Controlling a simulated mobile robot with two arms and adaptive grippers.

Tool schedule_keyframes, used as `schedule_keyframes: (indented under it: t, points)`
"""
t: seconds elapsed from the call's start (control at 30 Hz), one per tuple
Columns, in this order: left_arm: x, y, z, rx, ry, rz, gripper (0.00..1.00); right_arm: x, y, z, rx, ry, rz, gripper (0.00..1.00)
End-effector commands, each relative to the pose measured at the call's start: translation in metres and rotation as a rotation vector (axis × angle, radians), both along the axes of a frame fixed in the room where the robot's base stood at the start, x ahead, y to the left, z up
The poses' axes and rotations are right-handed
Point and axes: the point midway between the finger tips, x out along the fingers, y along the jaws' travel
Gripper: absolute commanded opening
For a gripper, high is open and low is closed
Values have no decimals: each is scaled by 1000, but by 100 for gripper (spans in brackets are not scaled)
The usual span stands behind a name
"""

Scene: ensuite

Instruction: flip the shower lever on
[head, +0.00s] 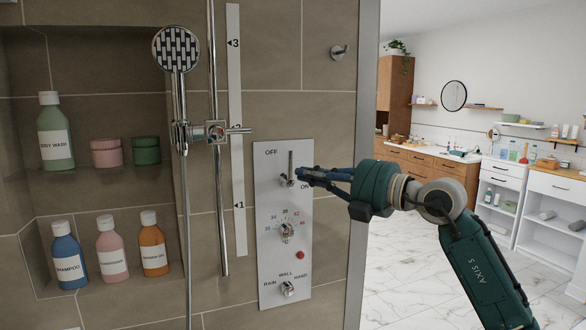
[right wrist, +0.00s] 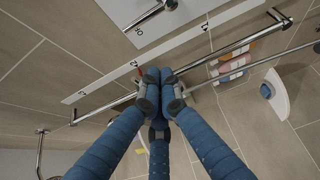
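The shower lever (head: 290,163) is a thin chrome handle near the top of a white control panel (head: 269,245). It points straight up, with "OFF" to its upper left and "ON" to its lower right. My right gripper (head: 300,174) is at the lever's right side, close to its base; I cannot tell whether they touch. In the right wrist view the blue fingers (right wrist: 160,82) meet at their tips with nothing visible between them. A chrome handle (right wrist: 150,14), apparently the lever, shows at the top edge there. My left gripper is not in view.
Below the lever are a temperature dial (head: 287,230), a red button (head: 300,254) and a selector knob (head: 288,289). A shower head (head: 176,49) and vertical rail (head: 219,190) stand to the left. Bottles fill the niche. The enclosure edge (head: 362,120) is right of the panel.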

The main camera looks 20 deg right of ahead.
Motion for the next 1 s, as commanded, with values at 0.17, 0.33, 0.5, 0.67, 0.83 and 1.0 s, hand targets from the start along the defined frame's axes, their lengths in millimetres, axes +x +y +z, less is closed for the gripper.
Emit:
schedule_keyframes:
  t: [0.17, 0.33, 0.5, 0.67, 0.83, 1.0]
  points:
    - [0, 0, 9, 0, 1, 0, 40, 15, 11, 3, 3, 2, 3, 0]
    - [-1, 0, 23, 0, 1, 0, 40, 44, 30, 4, 3, 2, 5, 0]
    - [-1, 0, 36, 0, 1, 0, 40, 76, 49, 4, 4, 3, 3, 0]
    - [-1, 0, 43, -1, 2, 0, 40, 89, 35, 2, 2, 2, -3, 0]
    - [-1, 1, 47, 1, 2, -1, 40, 92, 19, 0, 1, 2, -1, 0]
    - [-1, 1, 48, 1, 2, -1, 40, 93, 14, -1, 1, 1, 1, 0]
